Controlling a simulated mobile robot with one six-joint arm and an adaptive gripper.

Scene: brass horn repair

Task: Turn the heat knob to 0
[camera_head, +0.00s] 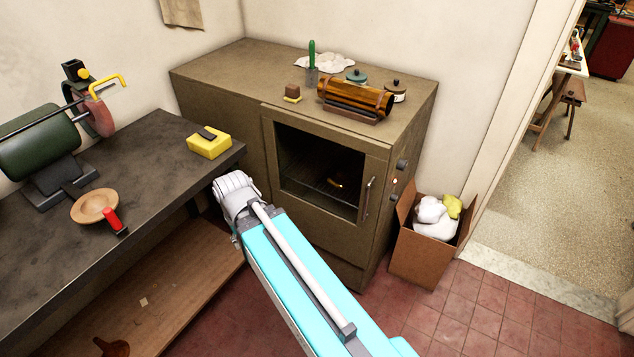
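The oven (270,170) is a brown metal cabinet with a windowed door (376,150) that looks shut. A dark upper knob (402,165) and a dark lower knob (391,197) sit on its right side, with a small pale light (395,181) between them. The knobs are too small to read any marks or setting, and I cannot tell which is the heat knob. An orange glow (338,184) shows inside behind the glass. My arm reaches up in front of the oven, left of the knobs. My gripper does not show.
A cardboard box (416,258) with white and yellow cloths stands on the floor right of the oven, below the knobs. A dark workbench (150,160) with a grinder is at the left. The tiled floor (480,310) at the lower right is clear.

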